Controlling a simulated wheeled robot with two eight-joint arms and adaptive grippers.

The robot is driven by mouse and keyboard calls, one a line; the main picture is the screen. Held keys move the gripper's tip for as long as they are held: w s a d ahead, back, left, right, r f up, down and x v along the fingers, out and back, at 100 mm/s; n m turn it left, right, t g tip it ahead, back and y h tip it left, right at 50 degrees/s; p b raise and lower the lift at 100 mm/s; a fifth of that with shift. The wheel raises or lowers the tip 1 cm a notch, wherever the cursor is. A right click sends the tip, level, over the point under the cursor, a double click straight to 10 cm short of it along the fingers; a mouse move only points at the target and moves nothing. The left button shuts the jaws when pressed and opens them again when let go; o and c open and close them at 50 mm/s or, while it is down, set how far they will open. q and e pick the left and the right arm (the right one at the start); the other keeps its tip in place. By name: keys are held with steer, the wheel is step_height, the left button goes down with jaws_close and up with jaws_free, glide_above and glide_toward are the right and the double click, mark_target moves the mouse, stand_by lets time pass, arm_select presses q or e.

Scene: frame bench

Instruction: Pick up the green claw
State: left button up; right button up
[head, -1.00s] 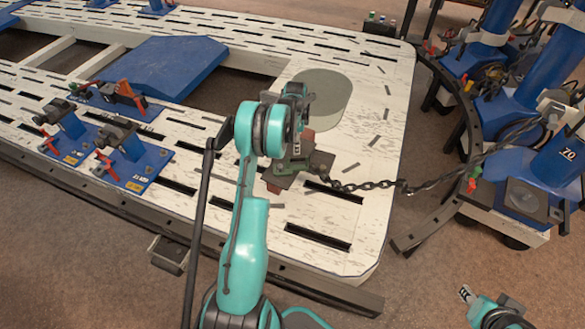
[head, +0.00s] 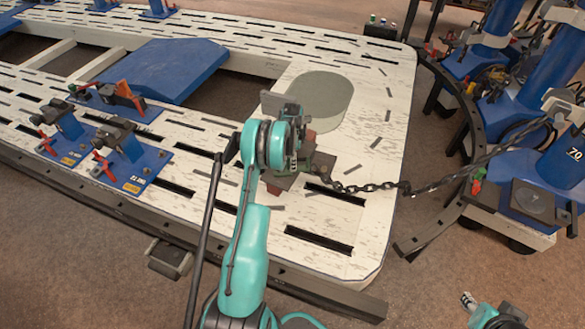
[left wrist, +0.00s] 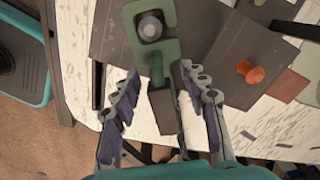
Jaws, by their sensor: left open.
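The green claw (left wrist: 160,62) lies on the frame bench in the left wrist view, with a round grey bolt through its upper part. A dark block sits at its lower end. In the head view the claw (head: 322,161) is partly hidden behind my left gripper (head: 296,158), and a chain runs from it to the right. In the left wrist view my left gripper (left wrist: 160,78) is open, one finger on each side of the claw's lower part. I cannot tell whether the fingers touch it. Part of my right arm's end (head: 470,303) shows at the lower right; its jaws are unclear.
The dark chain (head: 370,187) stretches to a blue tower (head: 540,70) on the right. Dark plates and an orange knob (left wrist: 250,72) lie beside the claw. Blue clamp stands (head: 130,160) are on the left of the bench.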

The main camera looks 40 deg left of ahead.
arm_select(q)
jaws_close()
steer(key=shift+r, duration=0.1)
stand_by(0.3)
steer(key=r+p, duration=0.1)
steer(key=r, duration=0.2)
steer(key=r+p, duration=0.1)
steer(key=shift+w+d+r+p, duration=0.25)
steer(key=shift+w+r+p, duration=0.05)
steer(key=shift+w+r, duration=0.1)
steer(key=w+d+r+p, duration=0.3)
steer(key=w+d+r, duration=0.3)
steer(key=w, duration=0.2)
steer(key=shift+w+d, duration=0.25)
steer(key=shift+w, duration=0.05)
